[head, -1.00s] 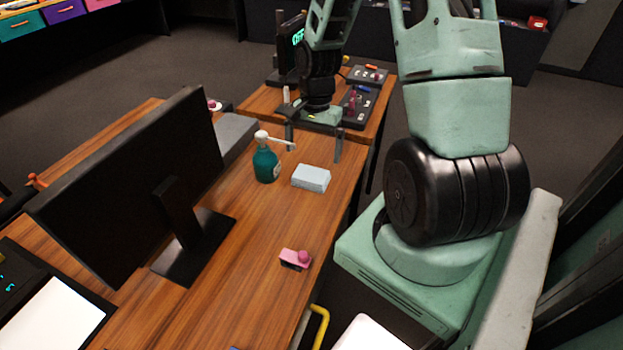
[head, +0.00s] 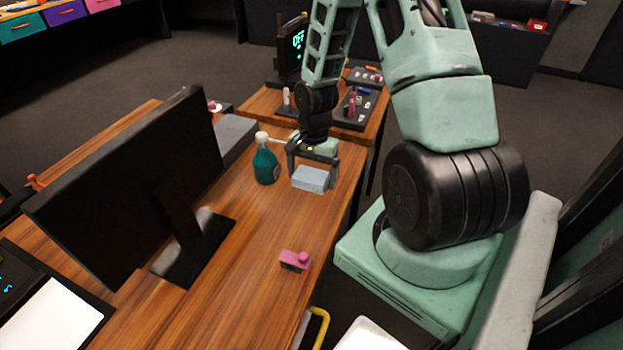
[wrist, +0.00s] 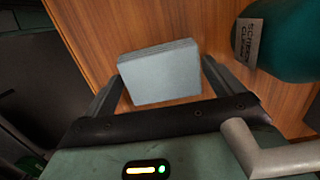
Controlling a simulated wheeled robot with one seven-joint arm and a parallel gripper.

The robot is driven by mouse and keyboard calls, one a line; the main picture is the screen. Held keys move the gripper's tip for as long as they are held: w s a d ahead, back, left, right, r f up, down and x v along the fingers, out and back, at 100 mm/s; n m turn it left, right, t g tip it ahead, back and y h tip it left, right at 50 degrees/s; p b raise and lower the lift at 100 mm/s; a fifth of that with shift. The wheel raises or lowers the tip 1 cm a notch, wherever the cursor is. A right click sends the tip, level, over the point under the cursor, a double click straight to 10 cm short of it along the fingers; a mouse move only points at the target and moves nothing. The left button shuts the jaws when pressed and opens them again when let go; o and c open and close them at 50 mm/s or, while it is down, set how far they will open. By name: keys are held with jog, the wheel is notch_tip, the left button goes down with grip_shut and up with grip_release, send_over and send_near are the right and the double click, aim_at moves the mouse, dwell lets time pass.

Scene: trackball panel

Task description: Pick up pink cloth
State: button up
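My gripper (head: 313,172) is low over this stack, pointing down and open. In the wrist view the stack (wrist: 160,80) lies between the two fingers of my gripper (wrist: 162,75), with wood showing at its sides. It appears not to be gripped. A small pink object with a dark base (head: 294,260) sits nearer on the desk, apart from my gripper.
A teal spray bottle (head: 265,164) stands close left of the stack; it also shows in the wrist view (wrist: 285,40). A large black monitor (head: 130,185) stands at left on the wooden desk (head: 235,270). Clear wood lies between the stack and the pink object.

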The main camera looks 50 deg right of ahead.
aim_at(313, 176)
jog(key=c, duration=0.7)
jog(key=shift+o, duration=0.2)
jog(key=shift+r, duration=0.85)
notch_tip(313, 176, up, 2)
jog(key=shift+s+d+r, duration=0.1)
jog(key=shift+s, duration=0.05)
jog(key=s+d+p, duration=0.2)
jog(key=s+p, duration=0.1)
jog(key=s, duration=0.5)
jog(key=s+d+p, duration=0.3)
jog(key=s+p, duration=0.1)
jog(key=s, duration=0.4)
jog(key=shift+s+d, duration=0.3)
jog(key=shift+d, duration=0.05)
